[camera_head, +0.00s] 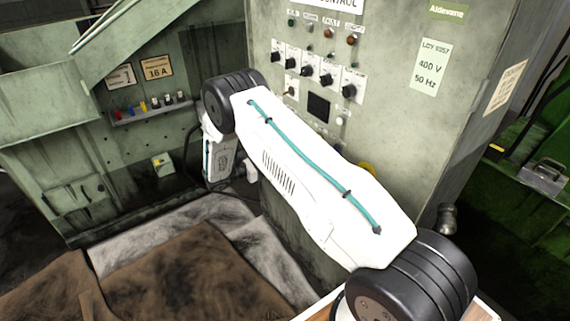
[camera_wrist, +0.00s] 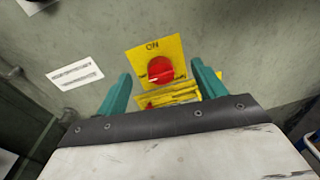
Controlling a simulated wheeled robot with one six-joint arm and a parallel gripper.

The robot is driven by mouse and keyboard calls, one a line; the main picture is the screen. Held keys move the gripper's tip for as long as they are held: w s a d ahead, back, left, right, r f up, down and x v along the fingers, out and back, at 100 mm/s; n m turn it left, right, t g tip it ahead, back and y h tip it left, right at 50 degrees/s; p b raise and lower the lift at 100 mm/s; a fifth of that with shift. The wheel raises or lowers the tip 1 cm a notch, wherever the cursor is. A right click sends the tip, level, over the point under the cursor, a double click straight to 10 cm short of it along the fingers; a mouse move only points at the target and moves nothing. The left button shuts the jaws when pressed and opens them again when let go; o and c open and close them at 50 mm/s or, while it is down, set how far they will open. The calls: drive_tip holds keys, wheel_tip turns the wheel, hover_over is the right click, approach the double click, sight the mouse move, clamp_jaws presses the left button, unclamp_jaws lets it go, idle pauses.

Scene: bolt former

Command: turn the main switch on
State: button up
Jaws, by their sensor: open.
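The main switch (camera_wrist: 160,70) shows in the wrist view as a red round knob on a yellow plate marked "ON", mounted on a grey-green panel. A second yellow part with some red lies just below it, partly hidden by my gripper. My gripper (camera_wrist: 162,82) is open, with its two green fingers to the left and right of the knob in the picture. I cannot tell whether the fingers touch it. In the head view my white arm covers most of the switch area, and only a yellow edge (camera_head: 367,168) shows behind it. The gripper is hidden there.
The control cabinet (camera_head: 400,120) carries several black knobs (camera_head: 326,79) and lamps above my arm. A machine with a small shelf (camera_head: 150,113) stands to the left. Brown and grey sheets (camera_head: 190,275) lie on the floor at lower left. A white label (camera_wrist: 75,74) is left of the switch.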

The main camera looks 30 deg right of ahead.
wheel_tip(320, 180, down, 5)
drive_tip(key=n+t, duration=0.1)
drive_tip(key=n, duration=0.1)
drive_tip(key=d, duration=0.7)
drive_tip(key=shift+w+d+h, duration=0.3)
drive_tip(key=shift+w, duration=0.05)
drive_tip(key=shift+r, duration=0.1)
drive_tip(key=c, duration=1)
